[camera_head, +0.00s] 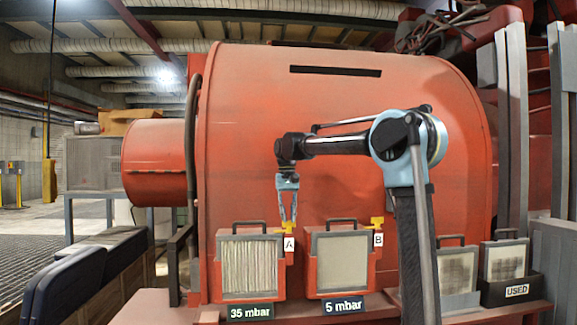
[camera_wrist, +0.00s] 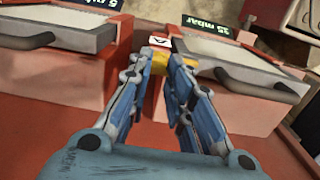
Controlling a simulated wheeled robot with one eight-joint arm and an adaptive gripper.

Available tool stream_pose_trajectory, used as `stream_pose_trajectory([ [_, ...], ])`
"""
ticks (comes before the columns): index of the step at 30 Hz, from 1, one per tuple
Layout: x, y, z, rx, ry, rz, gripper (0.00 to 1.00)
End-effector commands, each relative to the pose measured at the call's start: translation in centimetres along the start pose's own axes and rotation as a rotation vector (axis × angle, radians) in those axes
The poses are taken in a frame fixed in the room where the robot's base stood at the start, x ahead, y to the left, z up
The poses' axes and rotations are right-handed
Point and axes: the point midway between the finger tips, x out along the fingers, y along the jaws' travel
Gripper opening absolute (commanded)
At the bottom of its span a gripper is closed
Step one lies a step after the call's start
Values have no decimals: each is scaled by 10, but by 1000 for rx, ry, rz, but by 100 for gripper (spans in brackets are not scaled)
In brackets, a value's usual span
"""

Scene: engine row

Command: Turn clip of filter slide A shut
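Filter slide A (camera_head: 250,265) is a red box with a pleated filter face and a dark top handle, above the 35 mbar sign. Its yellow clip (camera_head: 285,230) is at the upper right corner, by the white A label (camera_head: 289,244). My gripper (camera_head: 289,222) points down at this clip from above. In the wrist view the two blue fingers converge around the yellow clip (camera_wrist: 160,60), just below the A label (camera_wrist: 158,42). The fingertips are a little apart, with the clip between or just under them. They partly hide it, and I cannot tell whether they press on it.
Filter slide B (camera_head: 342,260), with its own yellow clip (camera_head: 377,222), stands to the right above the 5 mbar sign (camera_head: 342,305). The large red housing (camera_head: 320,110) rises behind. A USED holder (camera_head: 512,291) with dirty filters is at the right.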

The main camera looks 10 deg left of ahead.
Motion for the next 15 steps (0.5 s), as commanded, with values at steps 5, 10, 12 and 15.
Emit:
stream_pose_trajectory([
  [5,-74,-3,9,-5,2,-11,39],
  [10,-83,-3,8,-5,5,-12,40],
  [12,-87,-3,8,-5,6,-12,42],
  [15,-93,-2,7,-4,6,-10,63],
])
